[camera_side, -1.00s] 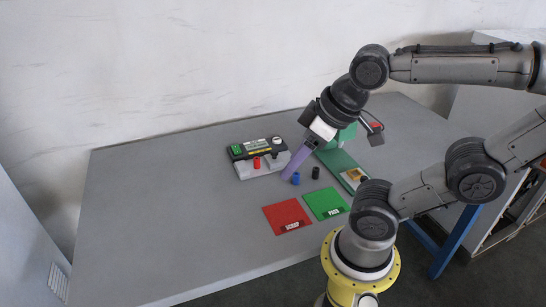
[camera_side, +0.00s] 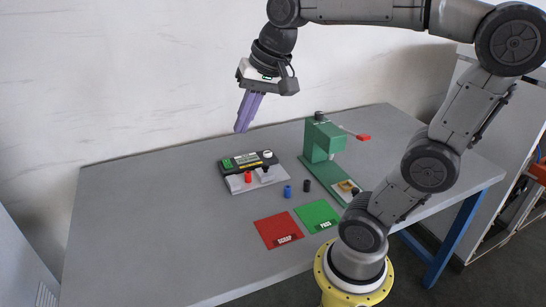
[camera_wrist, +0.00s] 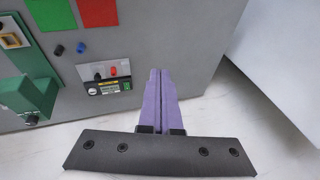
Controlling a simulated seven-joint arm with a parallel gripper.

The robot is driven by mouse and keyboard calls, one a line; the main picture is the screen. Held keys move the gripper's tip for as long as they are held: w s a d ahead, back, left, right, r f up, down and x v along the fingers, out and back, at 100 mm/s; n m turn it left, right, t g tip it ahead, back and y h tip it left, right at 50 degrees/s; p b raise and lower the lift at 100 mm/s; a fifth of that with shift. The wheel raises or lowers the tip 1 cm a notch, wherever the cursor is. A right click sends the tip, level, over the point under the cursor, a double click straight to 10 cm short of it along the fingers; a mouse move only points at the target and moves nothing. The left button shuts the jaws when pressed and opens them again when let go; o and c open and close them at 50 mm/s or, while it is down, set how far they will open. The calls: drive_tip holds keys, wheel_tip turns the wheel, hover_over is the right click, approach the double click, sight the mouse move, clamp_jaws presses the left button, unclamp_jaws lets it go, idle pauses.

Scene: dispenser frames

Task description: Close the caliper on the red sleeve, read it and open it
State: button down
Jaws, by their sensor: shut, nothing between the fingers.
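The caliper (camera_side: 238,164) is a black body with a green display and a grey front plate, lying on the table. The red sleeve (camera_side: 248,177) stands at its front plate, left of a black knob; whether jaws touch it is too small to tell. The caliper (camera_wrist: 107,88) and red sleeve (camera_wrist: 113,71) also show in the wrist view. My gripper (camera_side: 239,130) has purple fingers, shut and empty, high above the table behind the caliper. In the wrist view the fingers (camera_wrist: 158,72) lie together, right of the caliper.
A blue sleeve (camera_side: 287,191) and a black sleeve (camera_side: 307,185) stand on the table right of the caliper. A red SCRAP mat (camera_side: 272,228) and a green PASS mat (camera_side: 314,213) lie in front. A green press with a red handle (camera_side: 322,142) stands at the right. The left table is clear.

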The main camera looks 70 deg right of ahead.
drive_tip(key=w+d+f+m+g, duration=0.1)
drive_tip(key=w+d+m, duration=0.5)
drive_tip(key=w+d, duration=0.3)
drive_tip(key=m+g+y, duration=0.1)
drive_tip(key=m+g, duration=0.1)
drive_tip(key=m, duration=0.4)
hover_over(265, 171)
drive_tip(key=w+d, duration=0.1)
drive_tip(key=d, duration=0.3)
wheel_tip(265, 171, down, 12)
drive_tip(key=s+d+f+m+y, duration=0.1)
drive_tip(key=s+d+f+m, duration=0.1)
drive_tip(key=s+d+f, duration=0.4)
drive_tip(key=x, duration=1)
drive_tip(key=shift+w+a+f, duration=0.1)
drive_tip(key=shift+w+a, duration=0.05)
drive_tip(key=shift+w+a+f, duration=0.2)
drive_tip(key=shift+w+a, duration=0.4)
drive_tip(key=shift+a, duration=0.35)
drive_tip(key=shift+w+a, duration=0.45)
drive_tip(key=shift+a, duration=0.35)
